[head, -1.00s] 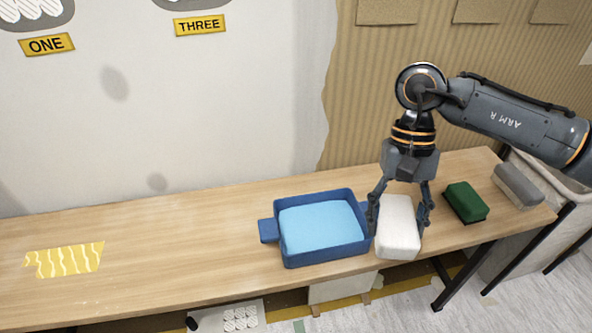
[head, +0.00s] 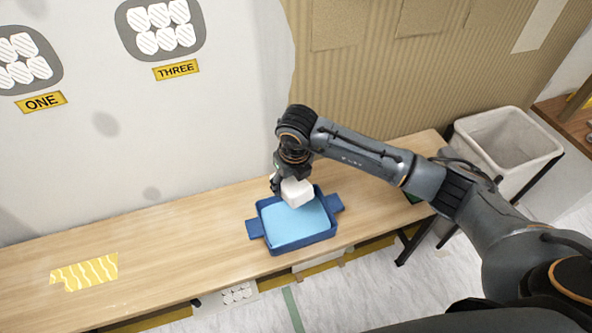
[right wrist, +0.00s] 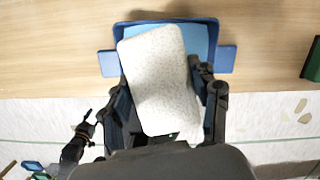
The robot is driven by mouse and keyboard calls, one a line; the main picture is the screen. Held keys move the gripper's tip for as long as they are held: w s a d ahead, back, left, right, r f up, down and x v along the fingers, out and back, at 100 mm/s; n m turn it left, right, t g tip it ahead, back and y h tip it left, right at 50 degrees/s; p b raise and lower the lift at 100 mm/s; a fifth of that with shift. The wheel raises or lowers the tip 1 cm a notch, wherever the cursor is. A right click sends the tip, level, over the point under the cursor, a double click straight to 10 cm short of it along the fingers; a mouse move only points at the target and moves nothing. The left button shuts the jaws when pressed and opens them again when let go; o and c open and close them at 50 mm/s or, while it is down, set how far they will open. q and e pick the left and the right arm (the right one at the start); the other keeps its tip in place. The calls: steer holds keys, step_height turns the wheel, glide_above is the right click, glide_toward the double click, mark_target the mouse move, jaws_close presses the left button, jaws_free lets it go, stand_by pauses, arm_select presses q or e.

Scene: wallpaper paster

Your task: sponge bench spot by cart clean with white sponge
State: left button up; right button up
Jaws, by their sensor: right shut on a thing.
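The white sponge (head: 297,192) is held by my right gripper (head: 281,186) above the blue tray (head: 288,248) of light blue water on the bench (head: 180,238). In the right wrist view the sponge (right wrist: 158,80) sits between the fingers of the right gripper (right wrist: 172,100), slightly tilted, and covers much of the tray (right wrist: 226,58). Whether the sponge touches the water cannot be told. Dark spots mark the wall, one low (head: 152,193) and one higher (head: 105,124). My left gripper is not in the head view.
A yellow wavy strip (head: 84,272) lies on the bench at left. A pale bin (head: 506,140) stands past the bench's right end. The bench between strip and tray is clear.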

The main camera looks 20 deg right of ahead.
steer(key=m+p, duration=0.1)
steer(key=m, duration=0.2)
steer(key=m+h+p, duration=0.1)
steer(key=m, duration=0.1)
steer(key=d+f+m+g+p, duration=0.1)
steer(key=m+p, duration=0.1)
steer(key=m, duration=0.1)
steer(key=shift+s+m, duration=0.25)
steer(key=shift+m, duration=0.05)
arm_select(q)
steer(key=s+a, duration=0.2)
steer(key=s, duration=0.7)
arm_select(e)
steer(key=shift+d+f+m, duration=0.15)
steer(key=shift+f+m, duration=0.15)
steer(key=shift+m, duration=0.3)
steer(key=b, duration=0.7)
glide_above(297, 219)
steer(key=f, duration=0.9)
steer(key=shift+s+a, duration=0.15)
steer(key=shift+a, duration=0.05)
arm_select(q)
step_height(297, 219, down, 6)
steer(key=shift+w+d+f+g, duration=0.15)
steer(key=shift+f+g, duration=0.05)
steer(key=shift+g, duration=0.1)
arm_select(e)
steer(key=shift+f, duration=0.1)
steer(key=shift+f, duration=1.45)
steer(key=shift+a, duration=0.1)
